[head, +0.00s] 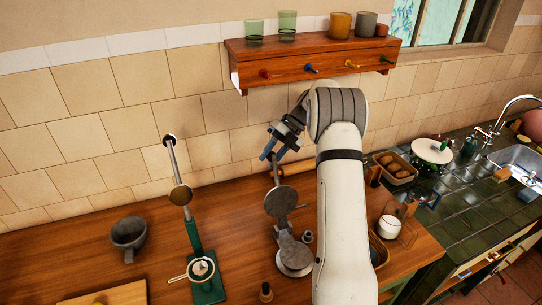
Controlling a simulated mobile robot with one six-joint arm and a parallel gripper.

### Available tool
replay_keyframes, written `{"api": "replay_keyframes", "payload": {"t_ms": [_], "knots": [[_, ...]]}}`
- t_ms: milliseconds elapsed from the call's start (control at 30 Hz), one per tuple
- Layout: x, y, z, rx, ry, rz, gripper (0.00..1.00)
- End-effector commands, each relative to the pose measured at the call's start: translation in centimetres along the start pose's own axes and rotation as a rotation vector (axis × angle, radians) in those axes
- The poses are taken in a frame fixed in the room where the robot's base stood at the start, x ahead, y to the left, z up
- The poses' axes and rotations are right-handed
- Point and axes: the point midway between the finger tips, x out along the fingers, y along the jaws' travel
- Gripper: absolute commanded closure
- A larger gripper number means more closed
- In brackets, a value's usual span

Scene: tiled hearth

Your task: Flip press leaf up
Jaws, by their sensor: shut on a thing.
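A grey metal press stands on the wooden counter in the head view. Its round base plate (294,257) lies on the counter, and its round upper leaf (280,203) stands raised above and behind the base. A thin handle (276,174) runs up from the leaf. My white arm covers the area right of the press.
A rolling pin (298,167) lies behind. A wooden shelf (310,58) with cups hangs above. A bread basket (394,166) is at right.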

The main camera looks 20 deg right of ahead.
Motion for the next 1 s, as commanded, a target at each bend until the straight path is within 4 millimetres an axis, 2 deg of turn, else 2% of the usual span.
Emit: {"api": "replay_keyframes", "payload": {"t_ms": [100, 133, 367, 667, 867, 1000], "knots": [[0.1, 0.0, 0.1, -0.003, -0.004, -0.003, 1.00], [0.1, 0.0, 0.1, -0.003, -0.003, -0.003, 0.70], [0.2, 0.1, 0.1, -0.004, -0.001, -0.002, 0.51], [0.0, 0.1, 0.2, -0.006, -0.001, -0.003, 0.51], [-2.6, -0.2, 0.3, -0.007, -0.005, -0.004, 0.51], [-4.8, -1.9, 0.9, -0.006, -0.003, -0.002, 0.51]]}}
